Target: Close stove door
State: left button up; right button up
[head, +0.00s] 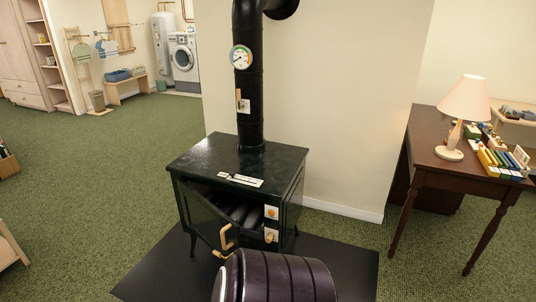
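A black stove (238,158) with a dark green-black top stands in the middle of the head view, on a black floor mat (160,279). Its door (203,222) stands partly open, swung out at the front. The door has a light wooden handle (227,237) near its free edge. Dark cylindrical shapes (240,213) show inside through the gap. Wooden knobs (270,212) sit on pale plates at the right of the stove's front. Neither of my grippers shows in this view.
A brown desk (440,155) with a lamp (464,105) is at right. Green carpet (90,190) at left is mostly clear.

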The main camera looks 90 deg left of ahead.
aim_at(219, 231)
jog(key=u, duration=3.3)
